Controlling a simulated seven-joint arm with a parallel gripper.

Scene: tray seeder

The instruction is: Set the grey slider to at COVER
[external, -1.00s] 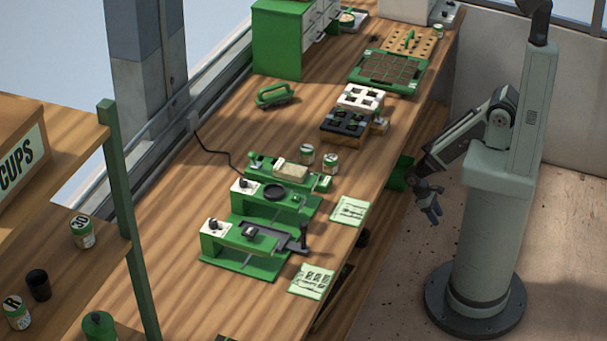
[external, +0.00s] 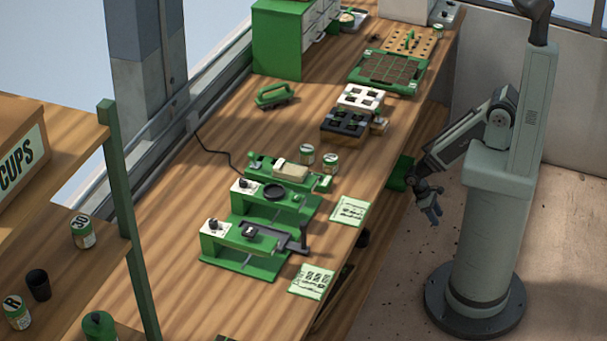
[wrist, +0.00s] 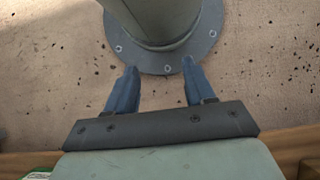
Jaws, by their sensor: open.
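Several green machines stand on the wooden bench in the external view. The nearest machine (external: 240,262) has a white plate with a dark knob, a small dark block on top and a dark lever at its right. The middle machine (external: 300,213) has a round black dish. The far one (external: 262,166) carries a pale block. I cannot tell a grey slider or a COVER mark at this size. My gripper (external: 434,215) hangs off the bench's right side, away from the machines. In the wrist view my gripper (wrist: 157,85) is open and empty, with bare floor between its fingers.
Two printed cards (external: 312,281) lie at the bench's right edge. Small jars (external: 330,162), a black-and-white block set (external: 345,122) and a soil tray (external: 412,84) stand farther back. Bench space left of the machines is clear.

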